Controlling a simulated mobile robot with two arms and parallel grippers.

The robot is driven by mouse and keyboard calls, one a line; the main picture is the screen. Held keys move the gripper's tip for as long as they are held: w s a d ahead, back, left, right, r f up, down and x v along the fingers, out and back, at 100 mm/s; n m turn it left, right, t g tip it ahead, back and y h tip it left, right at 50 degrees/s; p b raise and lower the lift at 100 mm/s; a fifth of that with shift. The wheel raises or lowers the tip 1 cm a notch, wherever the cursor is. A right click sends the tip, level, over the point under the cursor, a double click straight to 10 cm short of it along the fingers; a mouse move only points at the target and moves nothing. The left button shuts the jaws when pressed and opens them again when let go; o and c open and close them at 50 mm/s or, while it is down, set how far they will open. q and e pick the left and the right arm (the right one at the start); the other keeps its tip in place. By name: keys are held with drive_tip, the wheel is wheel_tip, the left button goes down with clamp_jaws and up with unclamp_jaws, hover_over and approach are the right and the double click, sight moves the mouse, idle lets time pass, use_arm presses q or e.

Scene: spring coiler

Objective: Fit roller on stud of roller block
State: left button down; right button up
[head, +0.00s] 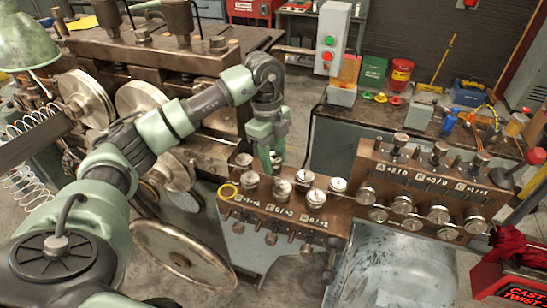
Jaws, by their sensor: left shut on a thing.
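My left gripper (275,158) points down over the back edge of the near roller block (265,206). It is shut on a small roller, which is mostly hidden by the fingers and hard to make out. The brown block carries several pale metal rollers (283,188) on its top and white labels on its front edge. My right gripper is out of view.
A second brown block (425,190) with rollers and upright posts stands to the right. Behind is a bench with bins and small parts (393,98). A grey button box (331,40) rises behind the gripper. Large metal wheels (85,98) and machinery are on the left.

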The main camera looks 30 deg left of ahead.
use_arm(q)
drive_tip(key=shift+f+b, duration=1)
drive_tip(key=shift+f, duration=0.65)
drive_tip(key=c, duration=1.1)
unclamp_jaws()
drive_tip(key=o, duration=0.3)
drive_tip(key=shift+w+f, duration=0.15)
drive_tip(key=shift+w, duration=0.05)
drive_tip(key=shift+s, duration=0.1)
